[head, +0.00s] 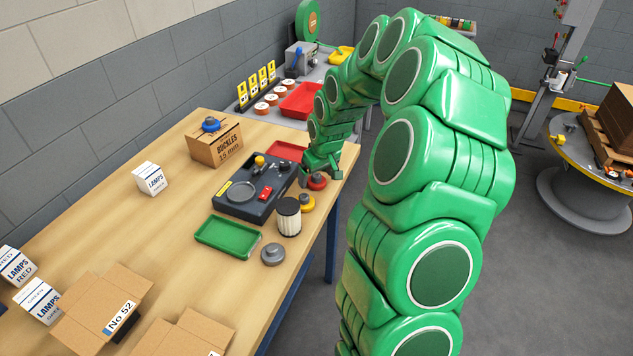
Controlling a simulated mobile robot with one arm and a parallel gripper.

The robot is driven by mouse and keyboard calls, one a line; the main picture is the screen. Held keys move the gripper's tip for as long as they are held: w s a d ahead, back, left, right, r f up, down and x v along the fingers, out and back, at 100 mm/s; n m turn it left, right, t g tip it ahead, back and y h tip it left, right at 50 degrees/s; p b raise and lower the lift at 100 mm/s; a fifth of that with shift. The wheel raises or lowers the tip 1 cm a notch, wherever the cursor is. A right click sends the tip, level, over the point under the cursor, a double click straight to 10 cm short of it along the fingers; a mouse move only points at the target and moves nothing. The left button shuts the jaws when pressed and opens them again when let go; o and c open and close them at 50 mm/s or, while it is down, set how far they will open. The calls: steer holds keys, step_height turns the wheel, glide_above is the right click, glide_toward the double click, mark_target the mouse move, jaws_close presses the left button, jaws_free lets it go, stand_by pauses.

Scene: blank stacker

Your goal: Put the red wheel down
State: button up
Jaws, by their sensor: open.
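The red wheel (317,181) sits on the wooden table near its right edge, beside the dark fixture (240,208). My gripper (318,172) is open, low over the table right at the red wheel. The gripper partly covers the wheel, and I cannot tell whether they touch. The fingertips are small and partly hidden.
A yellow wheel (307,204), a ribbed cylinder (288,217) and a grey wheel (272,254) stand close in front. A green tray (228,236) and a red tray (286,151) lie nearby. A blue wheel (211,125) tops the buckles box (216,149).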

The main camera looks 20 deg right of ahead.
steer(key=shift+w+f, duration=0.2)
steer(key=shift+f, duration=0.35)
steer(key=c, duration=1.3)
steer(key=shift+r, duration=0.15)
steer(key=shift+r, duration=0.25)
steer(key=v, duration=0.3)
steer(key=shift+w+a, duration=0.15)
steer(key=s+a+r, duration=0.1)
steer(key=s+r, duration=0.2)
steer(key=s, duration=0.1)
steer(key=s+a+r, duration=0.1)
steer(key=s+r, duration=0.2)
steer(key=s, duration=0.2)
steer(key=s+a+r, duration=0.1)
steer(key=s+r, duration=0.2)
steer(key=s, duration=0.1)
steer(key=shift+s+r, duration=0.15)
steer(key=shift+r, duration=0.05)
